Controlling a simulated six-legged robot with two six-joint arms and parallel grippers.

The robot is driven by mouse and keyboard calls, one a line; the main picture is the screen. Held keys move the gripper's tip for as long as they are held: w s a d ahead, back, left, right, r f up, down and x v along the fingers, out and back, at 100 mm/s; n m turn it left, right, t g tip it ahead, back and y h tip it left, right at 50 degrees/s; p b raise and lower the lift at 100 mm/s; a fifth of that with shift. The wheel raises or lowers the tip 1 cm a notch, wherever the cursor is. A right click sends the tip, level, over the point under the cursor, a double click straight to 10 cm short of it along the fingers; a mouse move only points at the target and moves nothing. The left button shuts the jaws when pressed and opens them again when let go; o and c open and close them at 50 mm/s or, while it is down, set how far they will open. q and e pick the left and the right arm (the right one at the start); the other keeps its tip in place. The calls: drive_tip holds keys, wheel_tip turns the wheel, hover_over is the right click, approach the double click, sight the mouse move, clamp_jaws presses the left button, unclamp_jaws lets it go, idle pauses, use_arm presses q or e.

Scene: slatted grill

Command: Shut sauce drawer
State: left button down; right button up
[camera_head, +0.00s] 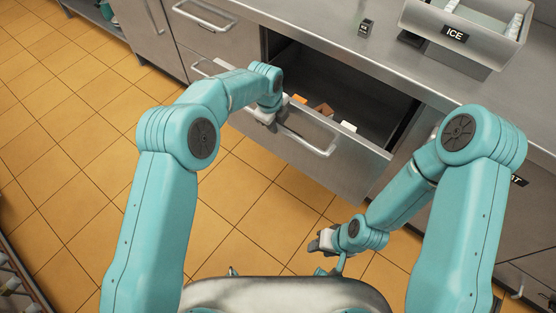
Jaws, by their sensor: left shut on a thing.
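The sauce drawer (335,161) is pulled out from the steel counter, its dark inside showing a few small packets near the front. Its front carries a long metal bar handle (312,146). My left gripper (268,120) is at the left end of this handle, shut on it; its fingers are small and partly hidden by the wrist. My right gripper (322,242) hangs low over the floor, apart from the drawer; its fingers are too small to tell whether they are open.
The steel counter top (310,25) runs above the drawer. An ICE bin (460,35) and a small dark cube (366,27) stand on it. Closed drawers with bar handles (203,17) are at the left. The tiled floor (75,125) is clear on the left.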

use_arm(q)
drive_tip(key=shift+w+d, duration=0.8)
drive_tip(key=shift+w, duration=0.25)
use_arm(e)
drive_tip(key=shift+r, duration=0.1)
